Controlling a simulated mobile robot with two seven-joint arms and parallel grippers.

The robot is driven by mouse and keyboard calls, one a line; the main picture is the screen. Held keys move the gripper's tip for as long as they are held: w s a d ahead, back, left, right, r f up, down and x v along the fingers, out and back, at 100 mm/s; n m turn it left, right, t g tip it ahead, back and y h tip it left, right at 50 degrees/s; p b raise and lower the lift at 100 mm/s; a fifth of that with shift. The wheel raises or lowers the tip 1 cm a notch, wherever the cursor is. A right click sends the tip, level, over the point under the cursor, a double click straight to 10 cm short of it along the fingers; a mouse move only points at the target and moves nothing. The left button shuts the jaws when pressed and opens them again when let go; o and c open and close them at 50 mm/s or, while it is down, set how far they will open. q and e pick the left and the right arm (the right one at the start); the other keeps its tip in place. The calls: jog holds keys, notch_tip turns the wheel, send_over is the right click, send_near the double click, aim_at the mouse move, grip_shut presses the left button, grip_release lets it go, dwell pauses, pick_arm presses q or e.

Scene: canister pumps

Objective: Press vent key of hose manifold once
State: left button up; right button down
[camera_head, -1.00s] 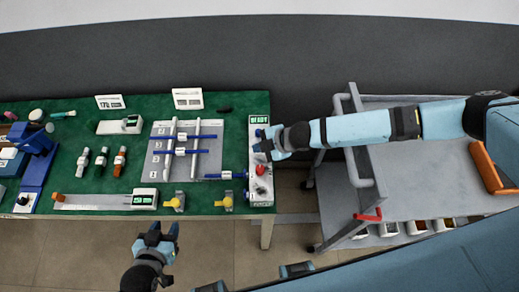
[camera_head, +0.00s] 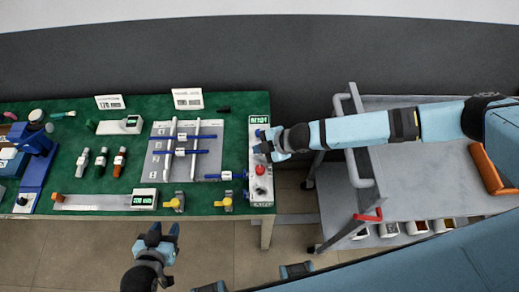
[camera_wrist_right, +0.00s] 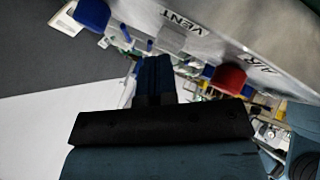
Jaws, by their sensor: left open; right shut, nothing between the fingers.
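The hose manifold (camera_head: 259,190) is a pale upright panel at the right end of the green table, with a green display (camera_head: 259,121) at its top and a red knob (camera_head: 260,170). In the right wrist view its VENT label (camera_wrist_right: 183,23) stands beside a pale grey block-like key (camera_wrist_right: 172,39). The red knob (camera_wrist_right: 228,78) is by the AIR label. My right gripper (camera_head: 264,148) is shut and empty over the manifold; its fingertips (camera_wrist_right: 153,62) appear close to the grey key. I cannot tell whether they touch. My left gripper (camera_head: 159,232) is open and empty in front of the table.
A blue connector (camera_head: 226,175) lies left of the manifold. A grey board with blue and white rods (camera_head: 182,165) and a ruler with display (camera_head: 105,202) are further left. A grey cart (camera_head: 430,170) stands right, under my right arm. Floor shows between table and cart.

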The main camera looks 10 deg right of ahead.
jog(key=shift+r+p, duration=0.75)
jog(key=shift+r, duration=0.1)
notch_tip(320, 180, up, 5)
jog(key=p, duration=0.4)
jog(key=shift+p, duration=0.35)
dwell(0.3)
